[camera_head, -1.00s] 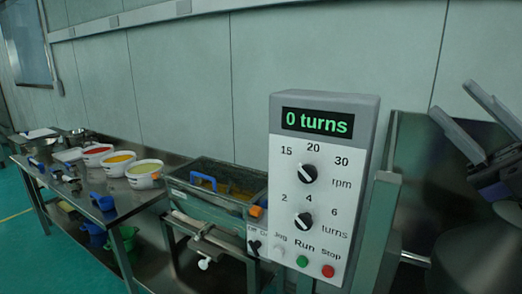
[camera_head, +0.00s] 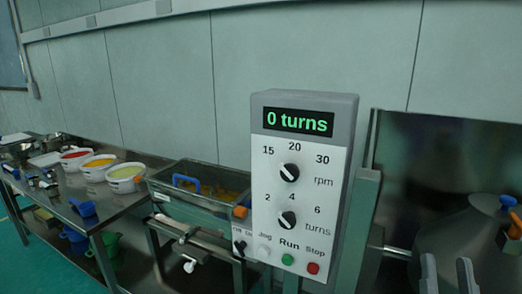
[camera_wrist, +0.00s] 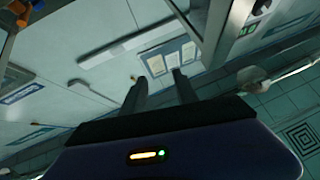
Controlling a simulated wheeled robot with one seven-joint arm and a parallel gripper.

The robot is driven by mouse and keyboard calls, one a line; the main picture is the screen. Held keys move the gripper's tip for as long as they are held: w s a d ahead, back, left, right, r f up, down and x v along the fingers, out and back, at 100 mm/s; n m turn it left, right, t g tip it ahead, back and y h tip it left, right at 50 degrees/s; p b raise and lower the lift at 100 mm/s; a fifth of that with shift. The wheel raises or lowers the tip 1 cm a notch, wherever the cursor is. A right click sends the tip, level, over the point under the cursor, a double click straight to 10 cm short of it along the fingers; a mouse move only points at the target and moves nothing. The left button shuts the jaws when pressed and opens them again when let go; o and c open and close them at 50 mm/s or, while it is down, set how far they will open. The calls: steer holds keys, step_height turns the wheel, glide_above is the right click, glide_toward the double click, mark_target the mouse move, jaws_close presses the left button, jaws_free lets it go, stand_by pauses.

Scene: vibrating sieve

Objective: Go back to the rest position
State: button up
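My gripper (camera_head: 447,268) shows at the bottom right of the head view, its two grey fingertips pointing up and apart with nothing between them. In the wrist view my gripper (camera_wrist: 160,85) also has its fingers spread and empty, with the wall and ceiling area beyond. The control box (camera_head: 302,185) stands at the centre of the head view, left of the gripper and apart from it. Its display (camera_head: 298,121) reads "0 turns".
A grey rounded vessel (camera_head: 470,235) stands behind the gripper at the right. A steel table (camera_head: 140,200) at the left holds tubs of red, orange and yellow material.

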steer(key=s+a+f+n+g+y, duration=0.2)
steer(key=s+a+f+g+y, duration=0.2)
steer(key=s+f, duration=0.7)
steer(key=s+a+f+n+g+y, duration=0.2)
steer(key=s+a+f+g+y, duration=0.2)
steer(key=s+f, duration=0.7)
steer(key=s+a+g, duration=0.1)
steer(key=s, duration=0.2)
steer(key=shift+s+a+f+g, duration=0.15)
steer(key=shift+f+g, duration=0.05)
steer(key=shift+g, duration=0.1)
